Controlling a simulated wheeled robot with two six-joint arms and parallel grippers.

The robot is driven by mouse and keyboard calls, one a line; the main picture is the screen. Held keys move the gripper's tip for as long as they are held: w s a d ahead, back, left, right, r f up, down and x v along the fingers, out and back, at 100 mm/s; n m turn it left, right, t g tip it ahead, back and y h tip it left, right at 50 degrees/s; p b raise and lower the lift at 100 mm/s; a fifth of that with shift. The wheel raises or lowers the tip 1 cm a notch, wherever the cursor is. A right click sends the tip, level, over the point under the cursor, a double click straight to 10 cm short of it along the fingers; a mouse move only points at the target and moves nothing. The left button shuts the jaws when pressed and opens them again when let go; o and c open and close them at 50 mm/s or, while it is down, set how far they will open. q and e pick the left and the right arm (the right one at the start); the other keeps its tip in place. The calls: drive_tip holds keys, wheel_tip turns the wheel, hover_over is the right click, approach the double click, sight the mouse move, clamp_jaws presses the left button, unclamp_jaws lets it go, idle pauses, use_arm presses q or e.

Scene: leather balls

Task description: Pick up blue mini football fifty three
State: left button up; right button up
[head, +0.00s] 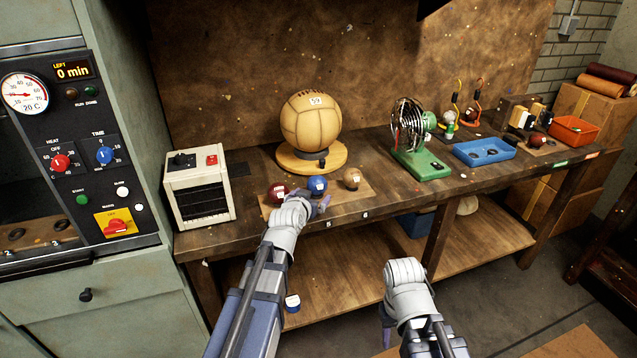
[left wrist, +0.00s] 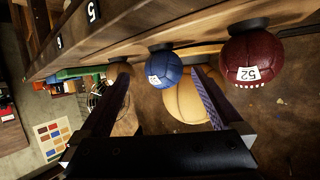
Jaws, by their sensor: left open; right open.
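The blue mini football (head: 317,185) rests on a wooden board at the bench's front, between a dark red ball (head: 278,192) and a tan ball (head: 351,178). My left gripper (head: 314,203) is open just in front of it. In the left wrist view the blue ball (left wrist: 164,70), with a white number tag, shows between the spread fingers, with no clear contact. The red ball (left wrist: 250,62), tagged 52, shows to its right there. My right gripper (head: 386,326) hangs low in front of the bench, empty; its fingers are mostly hidden by its wrist.
A large tan ball (head: 311,121) tagged 59 stands behind on a round wooden base. A cream box (head: 198,190) is at left.

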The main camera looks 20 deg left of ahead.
sight(315, 191)
use_arm(q)
drive_tip(key=x, duration=0.2)
drive_tip(key=shift+w+f+b, duration=0.15)
drive_tip(key=shift+w+b, duration=0.15)
drive_tip(key=shift+b, duration=0.1)
drive_tip(key=shift+w+a, duration=0.1)
drive_tip(key=shift+w, duration=0.25)
drive_tip(key=x, duration=0.2)
drive_tip(key=r+b+x, duration=0.1)
drive_tip(key=x, duration=0.1)
drive_tip(key=shift+w+a+f, duration=0.15)
drive_tip(key=shift+w+f, duration=0.05)
drive_tip(key=shift+w, duration=0.25)
drive_tip(key=shift+s, duration=0.1)
drive_tip(key=shift+r, duration=0.1)
drive_tip(key=c, duration=1.3)
wheel_tip(315, 191, up, 10)
drive_tip(key=p, duration=1)
